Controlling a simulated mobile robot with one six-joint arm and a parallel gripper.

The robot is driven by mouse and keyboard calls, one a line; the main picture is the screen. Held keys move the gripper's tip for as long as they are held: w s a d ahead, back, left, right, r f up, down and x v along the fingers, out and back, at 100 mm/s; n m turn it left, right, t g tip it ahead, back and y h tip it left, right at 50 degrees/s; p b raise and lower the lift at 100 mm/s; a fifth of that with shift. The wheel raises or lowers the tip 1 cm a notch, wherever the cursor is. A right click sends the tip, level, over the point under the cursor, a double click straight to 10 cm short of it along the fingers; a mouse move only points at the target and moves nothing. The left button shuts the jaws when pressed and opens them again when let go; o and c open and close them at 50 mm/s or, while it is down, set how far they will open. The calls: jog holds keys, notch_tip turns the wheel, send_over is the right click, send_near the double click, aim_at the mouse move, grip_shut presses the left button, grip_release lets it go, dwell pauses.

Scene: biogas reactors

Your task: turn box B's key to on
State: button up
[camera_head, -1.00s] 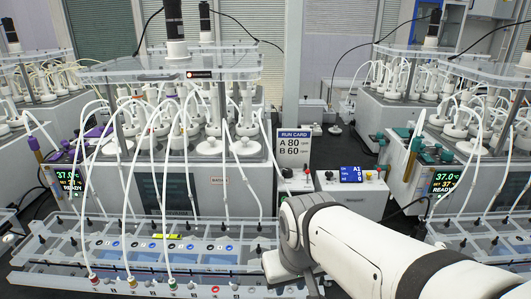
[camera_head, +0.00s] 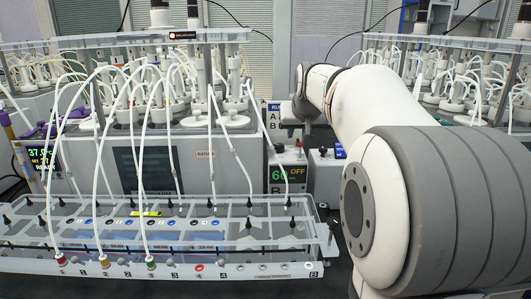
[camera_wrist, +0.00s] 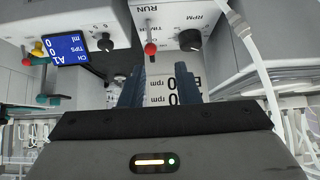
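Box B (camera_head: 270,190) stands behind the clear rack in the head view, with a display (camera_head: 281,173) reading a green 60 beside the word OFF. In the wrist view, a pale box front (camera_wrist: 170,12) marked RUN, TIMER and RPM shows upside down. It carries a red-tipped part (camera_wrist: 151,48), perhaps the key, and a black knob (camera_wrist: 190,40). My gripper (camera_wrist: 160,80) has its two dark fingers apart, with nothing between them. The run card (camera_wrist: 160,92) shows beyond them. In the head view my arm hides the fingers.
A second box with a blue display (camera_wrist: 66,47) stands beside it in the wrist view. A white tube (camera_wrist: 258,65) hangs at the right. The clear rack (camera_head: 170,235) with tubes and caps fills the front left of the head view.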

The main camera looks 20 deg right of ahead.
aim_at(298, 141)
jog(key=shift+w+d, duration=0.95)
jog(key=x, duration=0.7)
jog(key=shift+w+r+b, duration=0.1)
jog(key=shift+w+b, duration=0.05)
jog(key=shift+b, duration=0.2)
grip_shut()
